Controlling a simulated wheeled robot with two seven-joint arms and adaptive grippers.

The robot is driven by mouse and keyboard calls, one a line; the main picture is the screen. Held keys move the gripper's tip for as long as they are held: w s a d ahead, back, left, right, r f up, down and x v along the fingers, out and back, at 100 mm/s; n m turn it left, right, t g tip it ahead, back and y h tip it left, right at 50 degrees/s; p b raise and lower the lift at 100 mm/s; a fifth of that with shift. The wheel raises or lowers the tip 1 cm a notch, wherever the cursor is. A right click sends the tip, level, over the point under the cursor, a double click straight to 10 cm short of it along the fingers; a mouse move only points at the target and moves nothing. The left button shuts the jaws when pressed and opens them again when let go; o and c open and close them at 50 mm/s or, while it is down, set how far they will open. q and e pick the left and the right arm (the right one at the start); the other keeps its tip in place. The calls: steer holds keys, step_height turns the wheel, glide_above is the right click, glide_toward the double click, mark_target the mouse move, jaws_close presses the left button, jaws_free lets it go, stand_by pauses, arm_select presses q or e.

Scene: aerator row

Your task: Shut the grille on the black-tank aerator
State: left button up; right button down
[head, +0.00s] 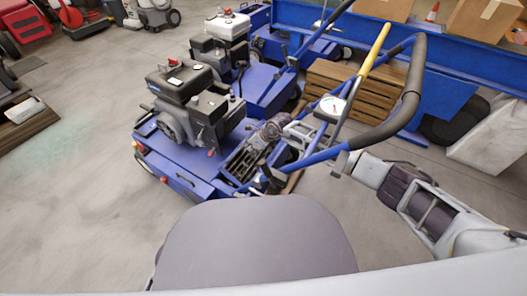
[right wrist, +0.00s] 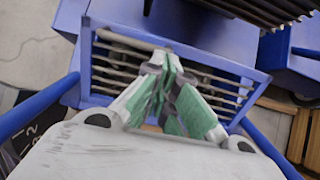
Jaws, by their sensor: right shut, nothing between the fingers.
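The black-tank aerator (head: 178,155) stands in the middle of the head view, a blue machine with a black engine and tank (head: 180,82) on its deck. Its grille (right wrist: 215,82) is a blue frame with grey bars, seen in the right wrist view; in the head view it is partly hidden by my right arm. I cannot tell how far the grille is open. My right gripper (right wrist: 165,75) is shut and empty, its green-padded fingers over the bars. Whether they touch is unclear. In the head view the right gripper (head: 258,143) is at the machine's rear. My left gripper is not in view.
The blue handlebar (head: 330,150) with a black grip (head: 405,95) rises around my right arm. A yellow-handled lever (head: 374,45) and round gauge (head: 333,104) are close by. A white-tank aerator (head: 226,27) stands behind. Wooden pallets (head: 350,92) are right.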

steer(key=s+d, duration=0.4)
steer(key=d, duration=0.1)
steer(key=shift+d, duration=0.15)
stand_by(0.3)
